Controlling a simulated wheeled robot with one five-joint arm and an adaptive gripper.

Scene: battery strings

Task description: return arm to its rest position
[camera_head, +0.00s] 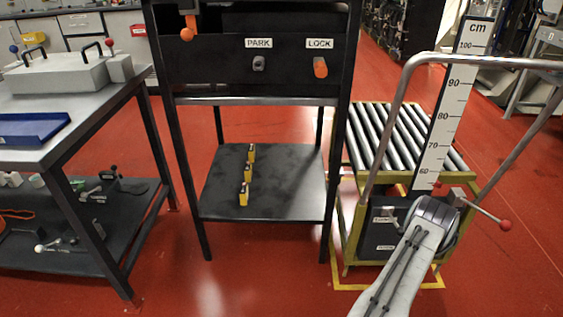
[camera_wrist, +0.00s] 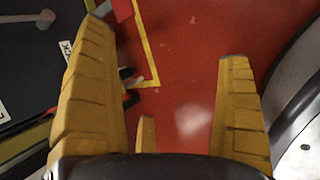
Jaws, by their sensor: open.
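My arm (camera_head: 405,265) reaches up from the bottom right of the head view, in front of the yellow-framed roller cart. Its dark elbow end (camera_head: 437,212) is beside the cart's lower black box. I cannot make out the fingers in the head view. In the wrist view my gripper (camera_wrist: 166,40) has its yellow fingers spread wide apart, with nothing between them. Red floor and a yellow floor line show beyond the fingers. A smooth metallic curved part fills the right edge of the wrist view.
The roller cart (camera_head: 355,150), with a tall height scale (camera_head: 455,100) and a grey handle rail (camera_head: 400,85), stands close to my arm. A black rack (camera_head: 255,75) with PARK and LOCK labels is centre; small yellow-and-black items (camera_head: 245,180) sit on its shelf. A workbench (camera_head: 75,125) is left.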

